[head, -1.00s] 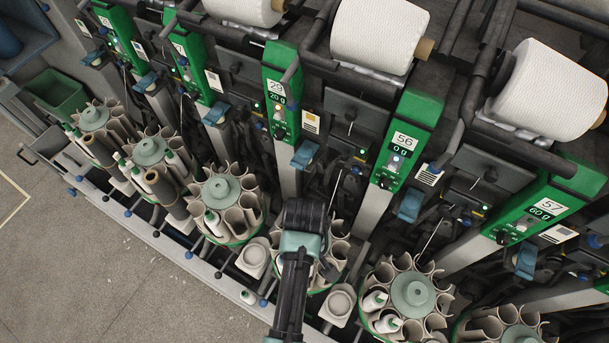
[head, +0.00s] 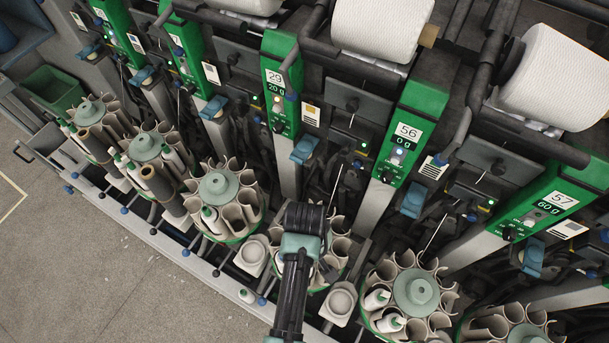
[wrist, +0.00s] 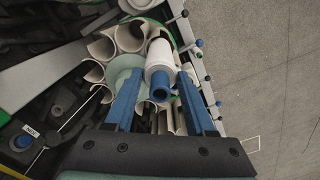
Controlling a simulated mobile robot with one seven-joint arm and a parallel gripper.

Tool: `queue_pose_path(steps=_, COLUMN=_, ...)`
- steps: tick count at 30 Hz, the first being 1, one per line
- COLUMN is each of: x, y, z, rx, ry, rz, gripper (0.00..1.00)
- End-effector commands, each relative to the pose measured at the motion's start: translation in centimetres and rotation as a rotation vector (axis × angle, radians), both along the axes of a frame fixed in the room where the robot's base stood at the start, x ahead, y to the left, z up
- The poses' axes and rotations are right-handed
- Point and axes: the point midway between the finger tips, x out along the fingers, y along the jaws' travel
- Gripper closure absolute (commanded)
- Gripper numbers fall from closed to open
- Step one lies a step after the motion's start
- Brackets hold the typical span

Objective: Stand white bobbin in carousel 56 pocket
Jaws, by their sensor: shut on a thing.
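The white bobbin (wrist: 158,58) with a blue end is between the blue fingers of my gripper (wrist: 161,82) in the wrist view. My gripper is shut on it. Behind it are the open pockets and pale green hub (wrist: 124,66) of a carousel. I cannot tell whether the bobbin's far end is above a pocket or inside it. In the head view my arm covers much of a carousel (head: 337,243) between the 29 and 56 columns, and hides the bobbin and my fingers. The 56 panel (head: 405,140) is right of my arm. Which carousel belongs to it is unclear.
Another carousel (head: 415,290) at the lower right holds white bobbins in some pockets. More carousels, one with hub (head: 218,187), stand to the left. Blue-knobbed levers and a rail (head: 200,268) run along the front. Columns and dark machinery stand close behind. The floor at left is open.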

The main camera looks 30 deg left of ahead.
Motion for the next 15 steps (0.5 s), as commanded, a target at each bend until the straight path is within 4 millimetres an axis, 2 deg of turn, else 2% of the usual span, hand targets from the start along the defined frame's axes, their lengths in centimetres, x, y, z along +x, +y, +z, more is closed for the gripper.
queue_pose_path(steps=5, x=0.0, y=0.0, z=-0.2, rx=0.001, ry=-0.001, rz=0.0, gripper=1.0)
queue_pose_path(steps=15, x=0.0, y=0.0, z=-2.2, rx=0.0, ry=-0.001, rz=0.0, gripper=1.0)
